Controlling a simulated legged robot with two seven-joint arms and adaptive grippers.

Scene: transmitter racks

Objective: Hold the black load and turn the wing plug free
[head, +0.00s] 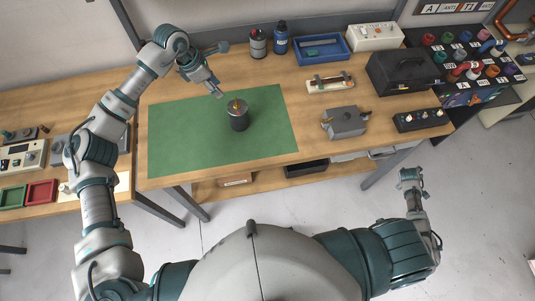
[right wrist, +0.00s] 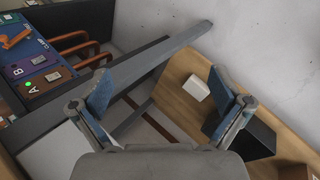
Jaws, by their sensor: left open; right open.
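The black load (head: 239,122) is a dark upright cylinder with a lighter top. It stands on the green mat (head: 180,135) on the wooden bench. The wing plug (head: 237,105) is a small brass-coloured piece on top of the load, at its middle. My left gripper (head: 219,94) is open, just behind and left of the load's top; I cannot tell the exact gap. My right gripper (head: 411,178) is open and empty, off the bench's front right side over the floor. In the right wrist view its two fingers (right wrist: 158,78) stand wide apart.
A grey metal block (head: 344,122) and a black case (head: 402,71) stand right of the mat. A blue tray (head: 320,49), a blue bottle (head: 281,38) and a can (head: 258,43) stand at the back. Much of the mat is clear.

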